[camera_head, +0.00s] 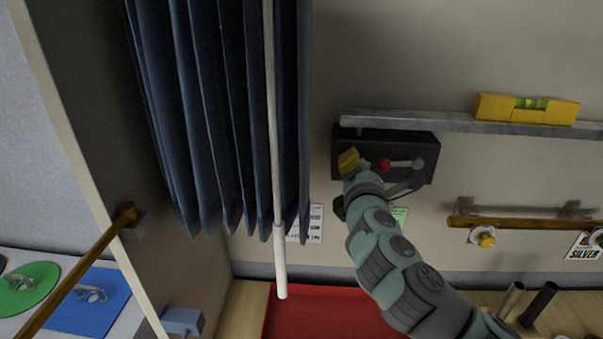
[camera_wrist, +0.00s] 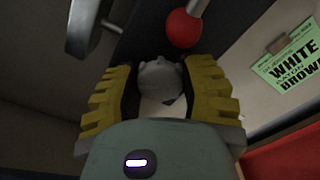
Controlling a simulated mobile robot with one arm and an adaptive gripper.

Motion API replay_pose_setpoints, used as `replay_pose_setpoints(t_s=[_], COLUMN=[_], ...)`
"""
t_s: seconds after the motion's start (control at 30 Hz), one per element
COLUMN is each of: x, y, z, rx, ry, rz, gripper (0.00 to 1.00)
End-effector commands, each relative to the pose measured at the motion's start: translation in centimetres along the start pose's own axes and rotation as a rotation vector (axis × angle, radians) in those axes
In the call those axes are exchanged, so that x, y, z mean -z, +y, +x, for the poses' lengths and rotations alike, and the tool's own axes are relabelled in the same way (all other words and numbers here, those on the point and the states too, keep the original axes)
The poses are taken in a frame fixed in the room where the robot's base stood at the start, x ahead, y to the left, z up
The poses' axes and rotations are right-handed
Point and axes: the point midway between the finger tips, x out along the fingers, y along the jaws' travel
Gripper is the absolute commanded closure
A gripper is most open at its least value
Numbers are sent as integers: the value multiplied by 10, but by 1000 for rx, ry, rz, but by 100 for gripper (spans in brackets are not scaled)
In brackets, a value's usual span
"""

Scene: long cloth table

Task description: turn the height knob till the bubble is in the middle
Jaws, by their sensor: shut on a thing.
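A yellow spirit level (camera_head: 525,109) with a green vial lies on a grey metal rail (camera_head: 450,121) on the wall. The vial is too small to tell where the bubble is. Below the rail's left end is a dark box (camera_head: 425,150) with a red ball-ended lever (camera_head: 385,164). My gripper (camera_head: 352,162) is at the box's left part, left of the red ball. In the wrist view, my gripper's yellow fingers (camera_wrist: 163,92) are shut around a grey lobed knob (camera_wrist: 160,75). The red ball (camera_wrist: 183,28) is just beyond it.
Dark blue pleated curtains (camera_head: 215,110) with a white rod (camera_head: 279,255) hang to the left. A wooden rail (camera_head: 520,222) with a yellow knob (camera_head: 487,240) is on the wall at right. A green label (camera_wrist: 288,68) hangs near my gripper. A red surface (camera_head: 320,310) lies below.

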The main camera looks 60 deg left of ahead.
Motion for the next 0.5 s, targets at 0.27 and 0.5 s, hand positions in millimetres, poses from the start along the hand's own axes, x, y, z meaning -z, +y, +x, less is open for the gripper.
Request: replay_pose_setpoints(t_s=[0.27,0.5], x=[0,0], y=[-1,0], z=[0,0], rx=[2,1], ry=[0,0], rz=[1,2], gripper=[29,25])
